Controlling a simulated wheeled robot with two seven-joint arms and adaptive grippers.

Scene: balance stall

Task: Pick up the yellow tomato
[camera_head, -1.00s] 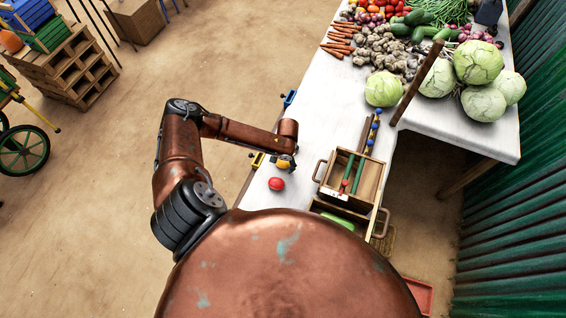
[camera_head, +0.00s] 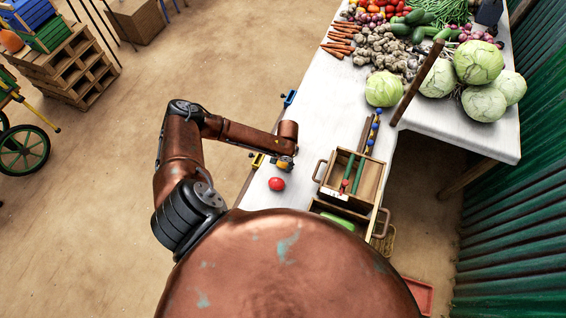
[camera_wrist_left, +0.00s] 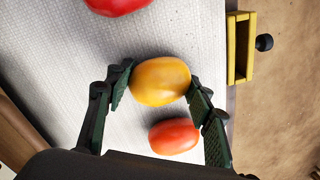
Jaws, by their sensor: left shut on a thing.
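The yellow tomato (camera_wrist_left: 160,81) is between the two fingers of my left gripper (camera_wrist_left: 160,92) in the left wrist view. The fingers touch it on both sides and are shut on it, over the white table. In the head view my left gripper (camera_head: 285,163) is at the table's left edge, with only a bit of the yellow tomato showing beneath it. A red tomato (camera_wrist_left: 174,136) lies close to the yellow one, and a second red one (camera_wrist_left: 117,3) is at the top of the wrist view. My right gripper is not in view.
In the head view a wooden box (camera_head: 372,178) with coloured rods stands to the right of the left gripper. Cabbages (camera_head: 478,62) and other vegetables fill the far table. The white tabletop (camera_head: 330,120) between is bare.

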